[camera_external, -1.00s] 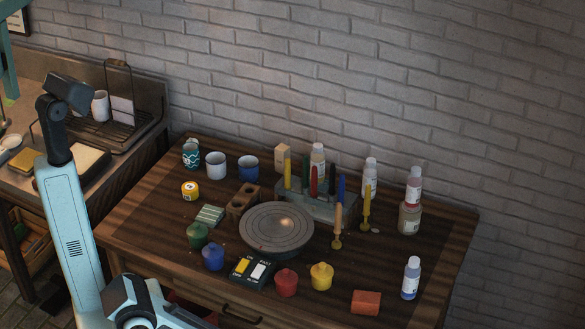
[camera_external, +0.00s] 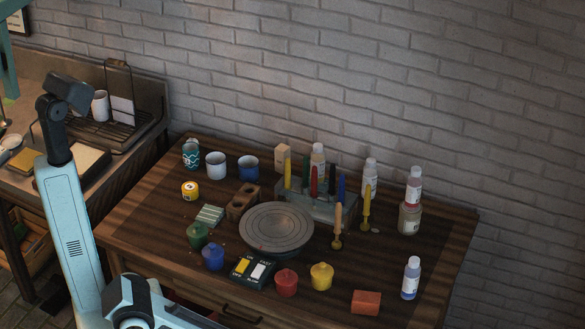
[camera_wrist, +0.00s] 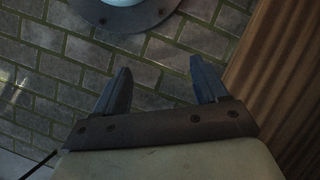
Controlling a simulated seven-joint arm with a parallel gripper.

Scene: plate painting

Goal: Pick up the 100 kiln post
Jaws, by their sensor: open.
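A pale upright block (camera_external: 283,158) stands at the back of the wooden table, behind the rack of coloured sticks. It looks like a kiln post, but no number on it can be read. A brown block with holes (camera_external: 243,201) lies left of the turntable. My gripper (camera_wrist: 160,66) shows in the wrist view with its two fingers apart and nothing between them. It hangs over the brick floor beside the wooden edge, away from the objects. It is out of the external view.
The turntable (camera_external: 277,228) fills the table's middle. The stick rack (camera_external: 318,205) and a white bottle (camera_external: 318,160) crowd the pale block. Cups (camera_external: 216,166) stand back left, small paint pots (camera_external: 286,283) in front, and more bottles (camera_external: 411,278) at right.

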